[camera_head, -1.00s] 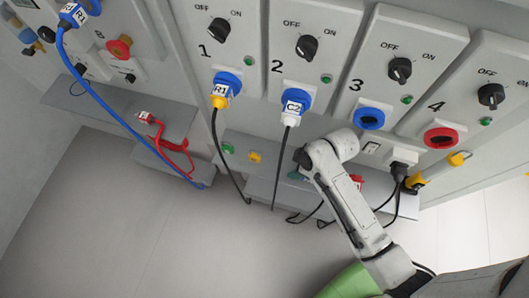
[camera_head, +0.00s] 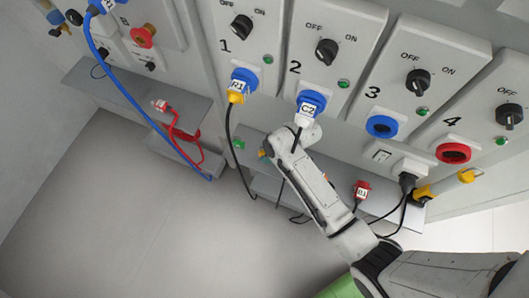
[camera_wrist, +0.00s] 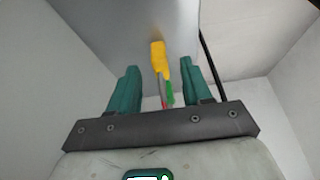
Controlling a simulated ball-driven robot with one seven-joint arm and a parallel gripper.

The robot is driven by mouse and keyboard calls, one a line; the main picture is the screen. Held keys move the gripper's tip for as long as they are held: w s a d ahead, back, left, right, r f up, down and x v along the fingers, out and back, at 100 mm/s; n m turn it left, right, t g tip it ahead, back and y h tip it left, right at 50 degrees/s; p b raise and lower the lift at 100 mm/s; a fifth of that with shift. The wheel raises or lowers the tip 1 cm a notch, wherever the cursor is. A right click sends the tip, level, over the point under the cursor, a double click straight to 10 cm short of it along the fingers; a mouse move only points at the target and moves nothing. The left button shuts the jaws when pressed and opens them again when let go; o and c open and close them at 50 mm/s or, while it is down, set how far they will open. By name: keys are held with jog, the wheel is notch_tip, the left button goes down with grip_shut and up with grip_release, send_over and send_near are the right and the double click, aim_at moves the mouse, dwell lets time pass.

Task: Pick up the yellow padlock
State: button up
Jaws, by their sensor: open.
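The yellow padlock (camera_head: 262,153) shows as a small yellow patch at the grey shelf under stations 1 and 2, partly hidden by my arm in the head view. In the wrist view a yellow piece (camera_wrist: 158,57), which seems to be this padlock, appears in the gap between my fingers. My gripper (camera_wrist: 160,70) is open, with a green finger on each side of the yellow piece and no visible contact. In the head view my gripper is hidden behind my arm.
A green padlock-like item (camera_head: 238,144) sits left of the yellow one. Green and red bits also show below the yellow piece in the wrist view. Cables hang from the R1 plug (camera_head: 237,88) and C2 plug (camera_head: 309,106) nearby. A red plug (camera_head: 361,190) is at right.

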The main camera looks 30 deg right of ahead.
aim_at(264, 152)
jog(key=shift+x, duration=1.45)
jog(key=shift+s, duration=0.1)
grip_shut()
